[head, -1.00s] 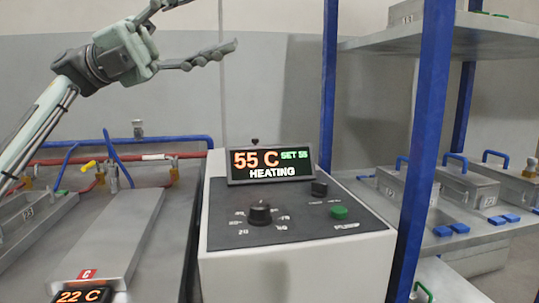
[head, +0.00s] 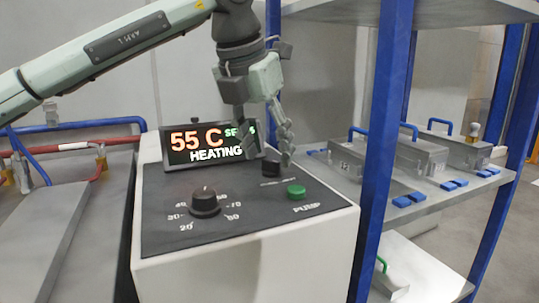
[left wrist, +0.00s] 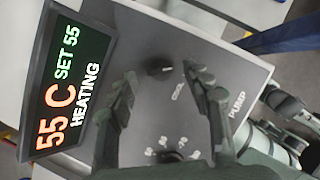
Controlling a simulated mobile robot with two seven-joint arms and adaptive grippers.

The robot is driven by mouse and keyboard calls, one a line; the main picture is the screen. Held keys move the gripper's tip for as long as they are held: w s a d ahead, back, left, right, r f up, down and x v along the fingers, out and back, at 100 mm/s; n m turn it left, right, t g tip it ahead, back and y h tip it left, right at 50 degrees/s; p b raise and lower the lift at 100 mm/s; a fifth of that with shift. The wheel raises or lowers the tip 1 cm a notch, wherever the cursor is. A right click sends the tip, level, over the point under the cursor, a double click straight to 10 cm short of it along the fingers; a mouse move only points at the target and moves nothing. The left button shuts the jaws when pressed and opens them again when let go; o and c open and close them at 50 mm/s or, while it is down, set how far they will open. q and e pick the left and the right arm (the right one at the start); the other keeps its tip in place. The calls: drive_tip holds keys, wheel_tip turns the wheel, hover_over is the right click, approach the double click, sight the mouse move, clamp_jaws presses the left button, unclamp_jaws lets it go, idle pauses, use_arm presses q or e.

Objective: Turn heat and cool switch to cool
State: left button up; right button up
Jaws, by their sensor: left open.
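The heat and cool switch is a small black knob (head: 271,167) at the back right of the control panel. It also shows in the left wrist view (left wrist: 160,67), with the word COOL printed beside it. The display (head: 210,143) reads 55 C and HEATING. My left gripper (head: 266,154) points down over the back right of the panel, its fingers apart. In the left wrist view its fingertips (left wrist: 160,72) lie on either side of the switch, and nothing is held. I cannot tell whether a finger touches the knob. The knob's exact pointing direction is unclear.
A green PUMP button (head: 296,191) sits just in front of the switch. A larger temperature dial (head: 205,203) is at the panel's left. A blue shelf post (head: 383,150) rises close on the right, with metal boxes on the shelf behind.

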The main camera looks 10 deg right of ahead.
use_arm(q)
drive_tip(key=shift+x, duration=0.9)
clamp_jaws()
